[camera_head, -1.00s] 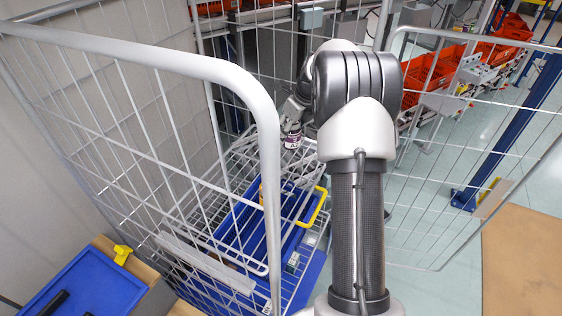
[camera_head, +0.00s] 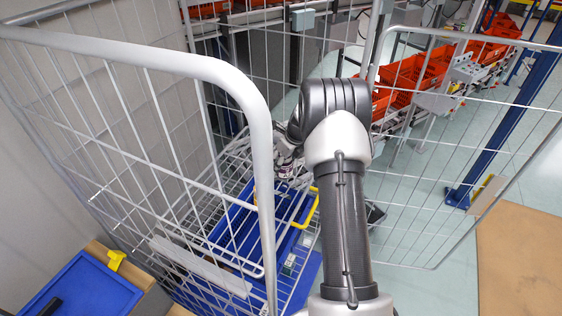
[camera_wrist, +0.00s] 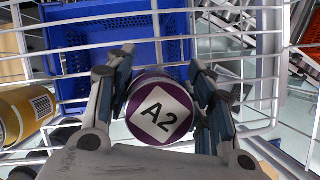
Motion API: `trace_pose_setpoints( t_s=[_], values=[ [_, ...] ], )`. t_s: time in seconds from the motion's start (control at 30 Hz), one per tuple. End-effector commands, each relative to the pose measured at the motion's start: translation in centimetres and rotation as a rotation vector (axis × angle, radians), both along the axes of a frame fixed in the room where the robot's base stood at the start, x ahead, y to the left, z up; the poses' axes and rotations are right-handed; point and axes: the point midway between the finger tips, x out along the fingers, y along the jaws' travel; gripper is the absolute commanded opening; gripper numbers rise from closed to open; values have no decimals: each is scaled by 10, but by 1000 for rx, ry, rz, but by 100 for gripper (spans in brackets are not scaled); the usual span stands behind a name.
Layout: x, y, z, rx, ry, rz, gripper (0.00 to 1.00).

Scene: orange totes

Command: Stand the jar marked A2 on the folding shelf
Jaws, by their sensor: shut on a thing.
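The jar marked A2 (camera_wrist: 160,108) has a purple and white lid with a black "A2" and fills the middle of the wrist view. My gripper (camera_wrist: 163,100) is shut on it, one dark-padded finger on each side. The jar's lower body is hidden below its lid. In the head view my gripper (camera_head: 287,168) is inside the wire roll cage, partly hidden by my own arm. White wire mesh that looks like the folding shelf (camera_head: 236,150) is beside and below it. I cannot tell whether the jar touches the wires.
A blue tote (camera_head: 232,232) with a yellow handle (camera_head: 306,210) lies low in the cage; its wall shows in the wrist view (camera_wrist: 115,40). A yellow jar (camera_wrist: 28,112) is left of my gripper. The cage's thick frame (camera_head: 262,150) rises in front. Orange totes (camera_head: 425,72) stand behind.

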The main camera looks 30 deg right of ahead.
Motion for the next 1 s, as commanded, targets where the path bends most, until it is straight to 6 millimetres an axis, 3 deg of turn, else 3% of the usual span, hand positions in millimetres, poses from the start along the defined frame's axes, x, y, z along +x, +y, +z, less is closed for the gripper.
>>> trace_pose_setpoints(
  t_s=[0.2, 0.23, 0.5, 0.83, 1.0],
  values=[
    [0, 0, -2, -1, -1, 0, 13],
    [0, 0, -3, 0, 0, 0, 49],
    [0, 0, -3, 0, 0, 0, 67],
    [0, 0, -2, 0, 0, 0, 68],
    [-4, -2, 12, -2, -1, -1, 68]
  ],
)
